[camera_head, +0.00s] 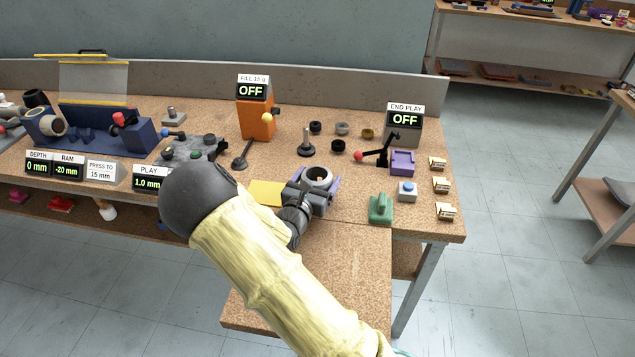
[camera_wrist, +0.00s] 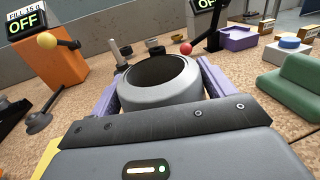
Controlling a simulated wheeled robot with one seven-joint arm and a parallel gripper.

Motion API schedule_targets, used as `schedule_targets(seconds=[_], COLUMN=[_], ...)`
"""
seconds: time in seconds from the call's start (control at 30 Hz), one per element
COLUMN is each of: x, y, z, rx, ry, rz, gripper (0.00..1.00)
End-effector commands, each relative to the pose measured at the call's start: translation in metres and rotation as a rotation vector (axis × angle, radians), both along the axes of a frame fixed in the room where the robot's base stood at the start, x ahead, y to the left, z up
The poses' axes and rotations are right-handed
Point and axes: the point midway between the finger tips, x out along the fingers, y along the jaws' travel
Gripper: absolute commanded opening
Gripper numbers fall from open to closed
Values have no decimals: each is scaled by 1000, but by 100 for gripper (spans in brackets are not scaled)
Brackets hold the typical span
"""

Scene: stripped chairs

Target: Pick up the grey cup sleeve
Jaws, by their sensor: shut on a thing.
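The grey cup sleeve (camera_wrist: 160,82) is a short, thick-walled ring with a dark hollow, its open top facing up. It stands between the two purple fingers of my gripper (camera_wrist: 158,88), which press on its left and right sides. In the head view the sleeve (camera_head: 318,177) shows at the end of my arm, between the purple fingers of my gripper (camera_head: 313,190), over the middle of the bench. My gripper is shut on it. Its lower part is hidden by the gripper body, so I cannot tell whether it touches the bench.
An orange filler box (camera_head: 256,122) with a yellow-knobbed lever stands behind. To the right are a red-knobbed lever (camera_head: 372,154), a purple block (camera_head: 402,163), a blue button box (camera_head: 407,191) and a green block (camera_head: 380,209). A yellow pad (camera_head: 267,192) lies left of the gripper.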

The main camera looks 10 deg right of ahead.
Motion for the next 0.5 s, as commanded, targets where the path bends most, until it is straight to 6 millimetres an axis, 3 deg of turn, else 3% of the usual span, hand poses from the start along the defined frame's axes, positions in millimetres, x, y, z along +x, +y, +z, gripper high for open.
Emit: schedule_targets(seconds=[0.5], x=[0], y=[0], z=[87], rx=[3], ry=[-5], rz=[0], gripper=[59])
